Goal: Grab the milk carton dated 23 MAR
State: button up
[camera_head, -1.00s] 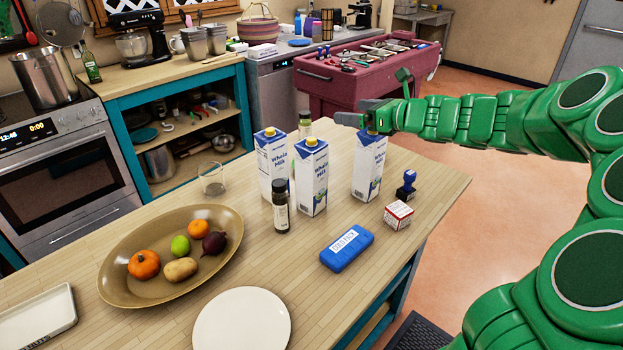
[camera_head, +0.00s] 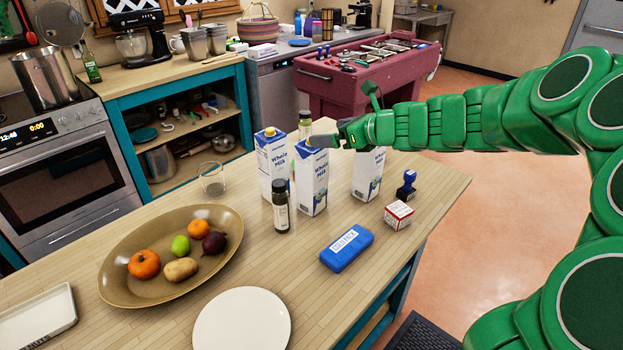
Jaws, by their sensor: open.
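Three blue and white "Whole Milk" cartons stand upright on the wooden table: a left carton (camera_head: 272,166), a middle carton (camera_head: 312,182) and a right carton (camera_head: 368,178). No date can be read on any of them from here. My gripper (camera_head: 325,141) is open, with its fingers at the top of the middle carton. I cannot tell whether they touch it. My gripper and wrist hide the top of the right carton.
A dark bottle (camera_head: 281,208) stands in front of the left and middle cartons; another bottle (camera_head: 305,124) is behind them. A glass (camera_head: 212,180), fruit platter (camera_head: 125,280), blue cold pack (camera_head: 347,249), small box (camera_head: 398,215), stamp (camera_head: 406,186) and white plate (camera_head: 242,322) share the table (camera_head: 300,270).

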aim_at(320, 161)
notch_tip(320, 161, down, 8)
jog(key=shift+f, duration=0.2)
jog(key=shift+x, duration=1.2)
jog(key=shift+w+r+x, duration=0.15)
jog(key=shift+x, duration=1.2)
jog(key=shift+w+r+x, duration=0.1)
jog(key=shift+w+x, duration=0.05)
jog(key=shift+x, duration=1.2)
jog(key=shift+d, duration=0.15)
jog(key=c, duration=1.6)
